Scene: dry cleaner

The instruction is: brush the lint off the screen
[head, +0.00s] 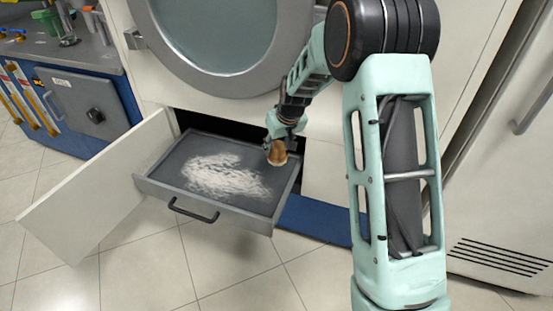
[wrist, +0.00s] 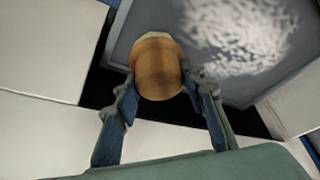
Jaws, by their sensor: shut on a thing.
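The lint screen (head: 163,168) is a grey framed tray with a dark handle, pulled out from the opening below the machine's round door. A patch of whitish lint (head: 226,176) lies over its middle; the lint also shows in the wrist view (wrist: 240,30). My gripper (head: 281,138) is shut on a brush with a rounded brown wooden body (wrist: 158,68). In the head view the brush (head: 277,153) is at the screen's back right corner, right of the lint. I cannot tell whether it touches the screen. The bristles are mostly hidden in the wrist view.
An open white flap (head: 100,190) stands to the left of the screen. The round machine door (head: 222,35) is above. A blue cabinet (head: 60,120) with a grey worktop stands at the left. The tiled floor in front is clear.

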